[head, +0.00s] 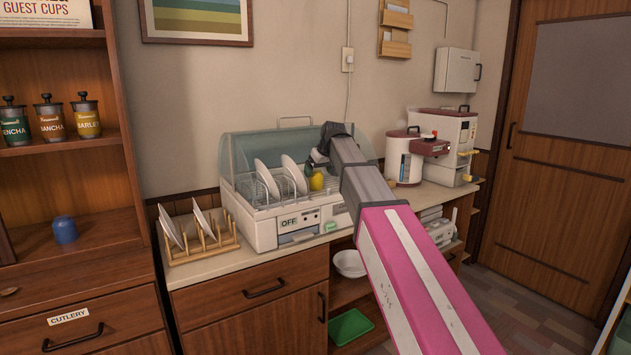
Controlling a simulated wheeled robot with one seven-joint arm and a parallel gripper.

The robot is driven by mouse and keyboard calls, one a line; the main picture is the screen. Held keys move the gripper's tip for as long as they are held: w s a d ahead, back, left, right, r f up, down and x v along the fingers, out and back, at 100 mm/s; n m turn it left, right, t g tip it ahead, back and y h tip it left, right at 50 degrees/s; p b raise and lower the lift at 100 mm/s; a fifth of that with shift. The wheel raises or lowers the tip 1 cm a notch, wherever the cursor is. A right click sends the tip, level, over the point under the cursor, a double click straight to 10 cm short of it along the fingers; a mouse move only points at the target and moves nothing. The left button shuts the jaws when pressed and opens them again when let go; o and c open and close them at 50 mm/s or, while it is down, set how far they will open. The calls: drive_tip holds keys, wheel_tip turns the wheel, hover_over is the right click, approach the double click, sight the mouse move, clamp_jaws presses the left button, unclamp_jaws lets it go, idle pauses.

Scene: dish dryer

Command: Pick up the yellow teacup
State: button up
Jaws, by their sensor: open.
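The yellow teacup (317,182) is inside the dish dryer (262,232), at the right of the upright plates. Only part of it shows; my arm and gripper cover some of its surroundings. My gripper (318,160) is over the dryer, just above the cup in the picture, and is open. The fingers are small and dark here, and I cannot tell whether they touch the cup or stand around it.
White plates (268,180) stand in the dryer's wire rack, left of the cup. The dryer's clear cover (232,155) rises behind and beside them. A wooden rack (205,243) with plates is at left. A rice cooker-like appliance (403,158) stands at right.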

sight(317, 174)
drive_tip(key=x, duration=0.4)
drive_tip(key=shift+a+f, duration=0.2)
drive_tip(key=c, duration=1.1)
